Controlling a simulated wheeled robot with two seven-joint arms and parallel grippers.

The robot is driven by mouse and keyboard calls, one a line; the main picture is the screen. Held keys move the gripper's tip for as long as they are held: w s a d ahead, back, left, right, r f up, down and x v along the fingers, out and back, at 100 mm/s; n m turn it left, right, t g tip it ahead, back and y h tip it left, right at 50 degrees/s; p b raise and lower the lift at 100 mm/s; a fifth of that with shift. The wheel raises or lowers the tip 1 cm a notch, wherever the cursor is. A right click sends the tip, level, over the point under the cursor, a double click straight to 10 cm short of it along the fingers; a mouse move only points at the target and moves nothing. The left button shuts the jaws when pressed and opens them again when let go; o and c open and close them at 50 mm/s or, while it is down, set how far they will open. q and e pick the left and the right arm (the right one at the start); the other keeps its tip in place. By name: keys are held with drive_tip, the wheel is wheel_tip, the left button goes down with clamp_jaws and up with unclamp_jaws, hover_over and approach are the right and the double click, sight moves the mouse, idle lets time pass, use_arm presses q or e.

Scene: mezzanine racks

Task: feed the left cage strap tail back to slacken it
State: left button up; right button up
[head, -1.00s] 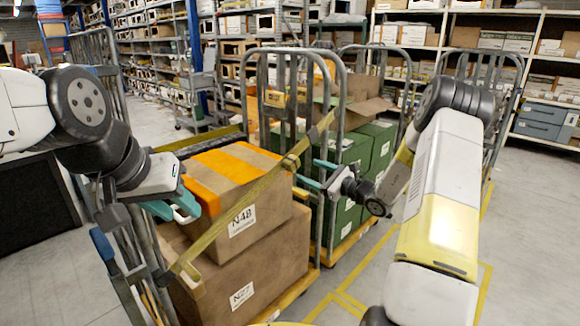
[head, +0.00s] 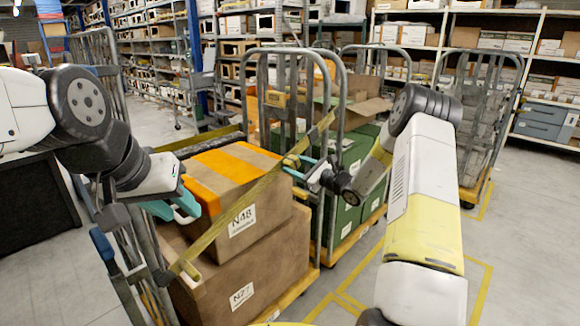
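An olive-yellow strap (head: 238,208) runs diagonally across the front of the left cage (head: 345,95), from the lower left side up to the right post. A small yellowish buckle (head: 291,161) sits on its upper part; a separate loose tail cannot be made out. My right gripper (head: 299,167) is open, its teal fingertips close beside the buckle; whether they touch it or the strap I cannot tell. My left gripper (head: 174,208) is open at the cage's left side, left of the strap, with nothing visible between its teal fingers.
Behind the strap are stacked brown cartons, N48 (head: 245,215) with orange tape and N27 (head: 245,290) below. Green boxes (head: 350,205) stand in the cage behind. Another cage (head: 480,120) stands at right. Floor at the lower right is clear, with yellow lines.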

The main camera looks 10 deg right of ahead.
clamp_jaws()
drive_tip(key=w+d+r, duration=0.2)
drive_tip(key=w+d, duration=0.1)
drive_tip(key=w+d+r, duration=0.1)
drive_tip(key=d, duration=0.1)
drive_tip(key=shift+w+d, duration=0.2)
drive_tip(key=shift+w, duration=0.1)
drive_tip(key=shift+o, duration=2.3)
unclamp_jaws()
drive_tip(key=shift+d, duration=0.1)
drive_tip(key=shift+f, duration=0.1)
drive_tip(key=v, duration=0.7)
drive_tip(key=shift+s+d, duration=0.15)
drive_tip(key=shift+s, duration=0.15)
